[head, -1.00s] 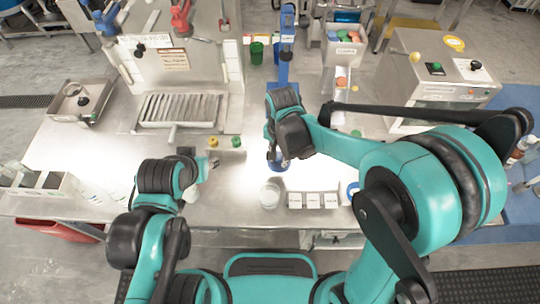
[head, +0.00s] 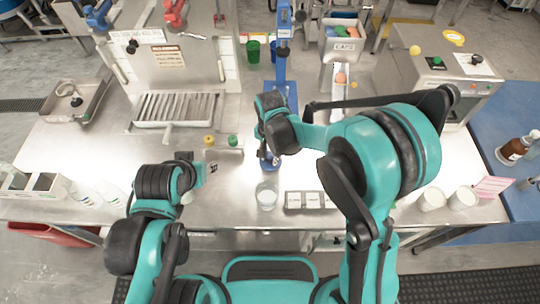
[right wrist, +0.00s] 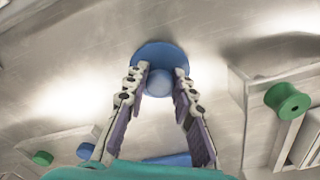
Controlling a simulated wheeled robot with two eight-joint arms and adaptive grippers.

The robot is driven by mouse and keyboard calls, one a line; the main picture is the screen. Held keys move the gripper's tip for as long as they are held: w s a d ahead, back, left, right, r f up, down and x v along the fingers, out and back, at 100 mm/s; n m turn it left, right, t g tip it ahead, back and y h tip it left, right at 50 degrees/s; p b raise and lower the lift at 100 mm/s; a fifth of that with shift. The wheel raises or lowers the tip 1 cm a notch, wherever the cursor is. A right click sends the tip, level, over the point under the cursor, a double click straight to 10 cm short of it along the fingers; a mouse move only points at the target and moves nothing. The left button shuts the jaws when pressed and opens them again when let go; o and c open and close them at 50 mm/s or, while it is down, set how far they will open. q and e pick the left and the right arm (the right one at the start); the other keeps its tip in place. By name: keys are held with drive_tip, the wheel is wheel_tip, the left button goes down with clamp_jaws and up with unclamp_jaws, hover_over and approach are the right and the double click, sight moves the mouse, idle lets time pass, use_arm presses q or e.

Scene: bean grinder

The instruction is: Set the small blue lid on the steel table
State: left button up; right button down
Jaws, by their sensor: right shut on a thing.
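A small round blue lid with a ball knob (right wrist: 155,52) shows in the right wrist view. My right gripper (right wrist: 161,84) has its fingers closed on both sides of the knob. In the head view my right gripper (head: 268,152) points down over the middle of the steel table (head: 100,150), and the lid's blue edge (head: 269,164) shows just under it. I cannot tell whether the lid touches the table. My left gripper (head: 197,168) is over the table to the left; its fingers are too unclear to read.
A clear jar (head: 267,196) stands in front of the right gripper, beside a labelled block (head: 310,200). Yellow and green knobs (head: 221,140) are to the left. The blue stand (head: 283,70) rises behind. White cups (head: 447,198) stand at the right.

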sight(270, 156)
drive_tip(key=c, duration=1.3)
unclamp_jaws()
drive_tip(key=shift+f, duration=0.1)
drive_tip(key=shift+r, duration=0.25)
wheel_tip(270, 156, up, 12)
drive_tip(key=p, duration=0.4)
drive_tip(key=s+d+r+n+t, duration=0.2)
drive_tip(key=s+d, duration=0.2)
drive_tip(key=d, duration=0.2)
drive_tip(key=s+d+r+n+t, duration=0.2)
drive_tip(key=s+d, duration=0.2)
drive_tip(key=d, duration=0.2)
drive_tip(key=s+d+r+n+t, duration=0.2)
drive_tip(key=s+d+t, duration=0.1)
drive_tip(key=d, duration=0.3)
drive_tip(key=shift+s+r, duration=0.4)
drive_tip(key=shift+s, duration=0.35)
